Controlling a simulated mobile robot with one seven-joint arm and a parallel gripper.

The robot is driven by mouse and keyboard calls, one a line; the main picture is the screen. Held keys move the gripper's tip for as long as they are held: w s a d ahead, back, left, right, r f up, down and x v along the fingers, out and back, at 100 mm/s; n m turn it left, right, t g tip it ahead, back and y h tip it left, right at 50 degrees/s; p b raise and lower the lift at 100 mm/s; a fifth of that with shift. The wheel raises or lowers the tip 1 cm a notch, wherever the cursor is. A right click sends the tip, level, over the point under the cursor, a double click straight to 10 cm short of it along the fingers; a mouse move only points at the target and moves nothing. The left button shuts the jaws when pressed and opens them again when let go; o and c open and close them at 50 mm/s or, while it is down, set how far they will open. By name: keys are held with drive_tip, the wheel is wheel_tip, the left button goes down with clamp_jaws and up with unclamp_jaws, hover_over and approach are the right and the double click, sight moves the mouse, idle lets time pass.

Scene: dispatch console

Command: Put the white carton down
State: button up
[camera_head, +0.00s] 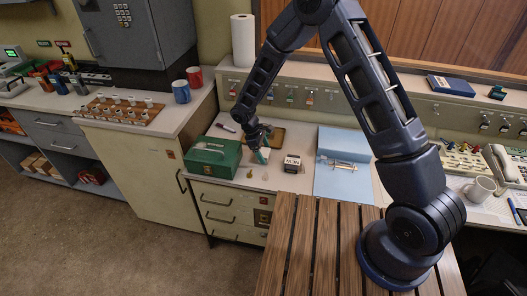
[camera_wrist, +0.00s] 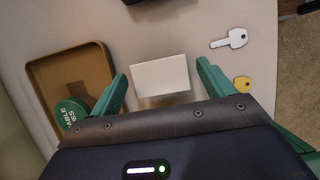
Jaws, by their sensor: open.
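The white carton (camera_wrist: 160,75) is a small plain box on the light counter top. In the wrist view it sits between the two green fingers of my gripper (camera_wrist: 162,69), with a gap on each side. My gripper is open and does not hold it. In the head view my gripper (camera_head: 262,150) is low over the counter, right of the green box; the carton is small and partly hidden there. The carton appears to rest on the counter.
A brown tray (camera_wrist: 92,60) lies left of the carton in the wrist view, with a green round tin (camera_wrist: 73,113) at its corner. A silver key (camera_wrist: 229,39) and a yellow key (camera_wrist: 242,83) lie right. A black-and-white box (camera_head: 292,163) and green box (camera_head: 212,158) stand nearby.

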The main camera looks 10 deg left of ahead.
drive_tip(key=v, duration=1.2)
drive_tip(key=shift+r, duration=0.15)
drive_tip(key=w+d+r+m+t+y, duration=0.15)
drive_tip(key=d+r+m, duration=0.25)
drive_tip(key=d+r, duration=0.95)
drive_tip(key=w+d+r+m+g+y, duration=0.15)
drive_tip(key=d+r+m, duration=0.35)
drive_tip(key=d+r, duration=0.85)
drive_tip(key=s+d+r+m+t, duration=0.1)
drive_tip(key=s+d+m, duration=0.2)
drive_tip(key=s+d, duration=0.3)
drive_tip(key=s+d+r+m+t+y, duration=0.1)
drive_tip(key=s+d+m+t, duration=0.1)
drive_tip(key=s+d, duration=0.4)
drive_tip(key=s+d+r+m+t, duration=0.1)
drive_tip(key=s+d+m, duration=0.3)
drive_tip(key=d, duration=0.7)
drive_tip(key=shift+s+d+r+t+y, duration=0.3)
drive_tip(key=shift+s+d+r, duration=0.15)
drive_tip(key=shift+s, duration=0.85)
